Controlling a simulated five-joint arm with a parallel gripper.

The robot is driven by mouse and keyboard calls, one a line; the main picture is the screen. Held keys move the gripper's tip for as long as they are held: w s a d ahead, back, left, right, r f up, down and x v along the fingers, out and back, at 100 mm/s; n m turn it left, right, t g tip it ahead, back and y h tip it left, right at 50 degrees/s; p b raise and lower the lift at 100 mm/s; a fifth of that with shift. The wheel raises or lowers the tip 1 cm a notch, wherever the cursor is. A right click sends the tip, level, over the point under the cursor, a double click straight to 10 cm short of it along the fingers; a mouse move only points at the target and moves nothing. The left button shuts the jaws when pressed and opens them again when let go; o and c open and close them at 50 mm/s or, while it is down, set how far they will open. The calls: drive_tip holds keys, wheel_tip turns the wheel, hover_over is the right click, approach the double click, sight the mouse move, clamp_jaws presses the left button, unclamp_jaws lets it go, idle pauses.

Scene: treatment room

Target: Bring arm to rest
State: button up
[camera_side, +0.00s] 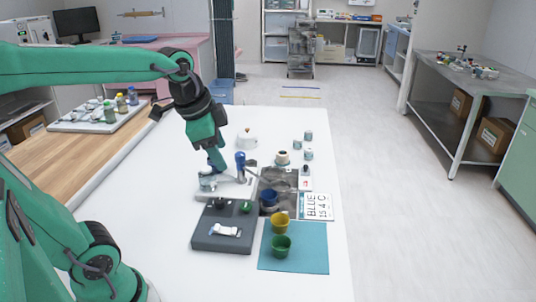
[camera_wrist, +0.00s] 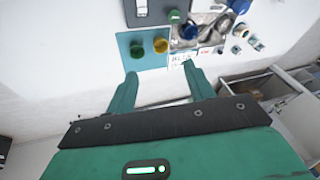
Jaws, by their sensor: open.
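My green gripper (camera_side: 217,162) points down over the white table in the side view, in line with a clear jar (camera_side: 207,182) on a pale board. I cannot tell the height between them from this view. In the wrist view my gripper (camera_wrist: 163,76) has its two fingers spread wide with nothing between them. A teal mat (camera_side: 310,260) bears a yellow cup (camera_side: 280,222) and a green cup (camera_side: 281,246). A blue cup (camera_side: 268,198) stands behind them on a grey patterned sheet.
A dark grey tray (camera_side: 205,240) lies left of the mat. A sign reading BLUE (camera_side: 318,207) lies to the right. Several small jars (camera_side: 308,154) and a white pot (camera_side: 246,141) stand farther back. The table front (camera_side: 215,285) is clear.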

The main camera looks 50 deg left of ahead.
drive_tip(key=s+d+f+n+t, duration=0.1)
drive_tip(key=s+d+f+n, duration=0.2)
drive_tip(key=s+n, duration=0.3)
drive_tip(key=shift+s, duration=0.35)
